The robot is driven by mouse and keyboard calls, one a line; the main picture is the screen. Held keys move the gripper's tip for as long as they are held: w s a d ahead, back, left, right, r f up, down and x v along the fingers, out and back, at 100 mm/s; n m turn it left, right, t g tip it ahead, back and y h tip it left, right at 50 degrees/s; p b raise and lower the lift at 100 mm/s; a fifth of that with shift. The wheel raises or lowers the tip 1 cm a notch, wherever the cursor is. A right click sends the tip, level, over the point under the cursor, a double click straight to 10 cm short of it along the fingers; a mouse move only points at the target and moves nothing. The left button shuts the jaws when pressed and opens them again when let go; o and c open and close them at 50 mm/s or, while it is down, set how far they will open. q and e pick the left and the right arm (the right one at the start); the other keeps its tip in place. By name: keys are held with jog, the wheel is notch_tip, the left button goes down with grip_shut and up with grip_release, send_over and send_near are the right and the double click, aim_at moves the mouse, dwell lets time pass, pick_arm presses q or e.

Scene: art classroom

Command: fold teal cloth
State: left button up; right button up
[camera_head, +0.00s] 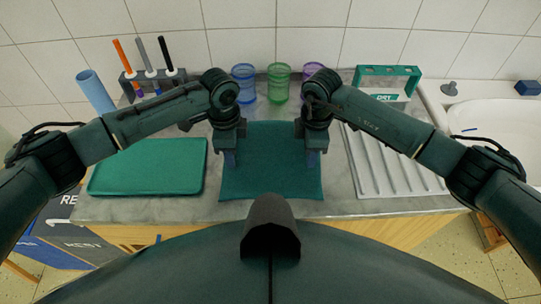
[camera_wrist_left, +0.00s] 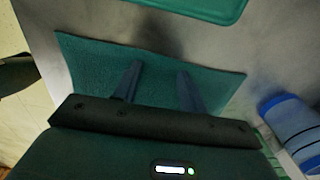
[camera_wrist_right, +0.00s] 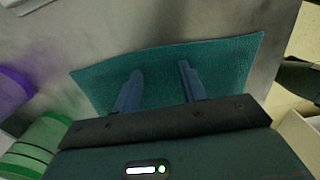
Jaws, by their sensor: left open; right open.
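The teal cloth (camera_head: 270,170) lies spread flat on the grey counter, in the middle of the head view; it also shows in the left wrist view (camera_wrist_left: 90,65) and the right wrist view (camera_wrist_right: 225,65). My left gripper (camera_head: 230,160) is over the cloth's left side, pointing down, open with nothing between its fingers. My right gripper (camera_head: 312,160) is over the cloth's right side, also pointing down, open and empty. Whether the fingertips touch the cloth I cannot tell. The grippers hide parts of the cloth's left and right edges.
Blue (camera_head: 243,82), green (camera_head: 279,82) and purple (camera_head: 312,72) mesh cups stand behind. A sink (camera_head: 500,130) is at the right. The counter's front edge is close.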

pick_arm(q)
jog(key=shift+s+f, duration=0.1)
jog(key=shift+f, duration=0.05)
grip_shut()
pick_arm(e)
jog(key=shift+s+f, duration=0.1)
jog(key=shift+f, duration=0.05)
grip_shut()
dwell(0.3)
